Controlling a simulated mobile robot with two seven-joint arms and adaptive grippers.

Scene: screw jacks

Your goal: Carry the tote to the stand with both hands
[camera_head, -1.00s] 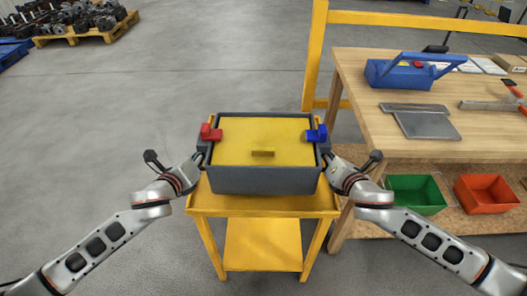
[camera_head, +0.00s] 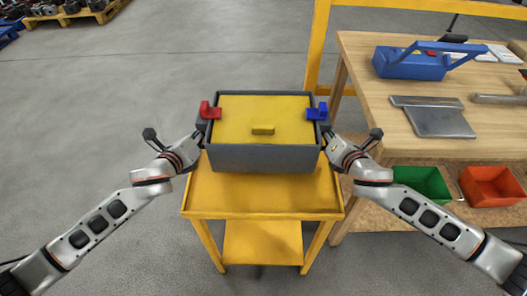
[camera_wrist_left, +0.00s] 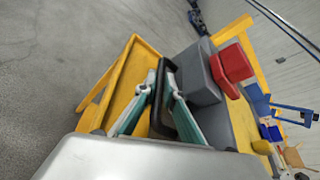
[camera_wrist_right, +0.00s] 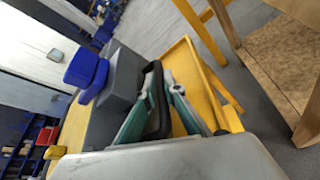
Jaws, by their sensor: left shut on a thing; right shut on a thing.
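The grey tote (camera_head: 262,158) with a yellow lid (camera_head: 262,108) is in the middle of the head view, level, above or on the yellow stand (camera_head: 262,198); I cannot tell whether its base touches. A red latch (camera_head: 210,111) is on its left side and a blue latch (camera_head: 317,112) on its right. My left gripper (camera_wrist_left: 163,88) is shut on the tote's dark left handle (camera_wrist_left: 158,100). My right gripper (camera_wrist_right: 158,88) is shut on the dark right handle (camera_wrist_right: 155,102). The handle mounts hide the fingertips in the head view.
A wooden workbench (camera_head: 410,125) stands to the right, with a blue toolbox (camera_head: 410,64) and a grey metal plate (camera_head: 440,120) on top. Green (camera_head: 420,182) and orange (camera_head: 490,184) bins sit on its lower shelf. Yellow rails (camera_head: 420,22) run behind.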

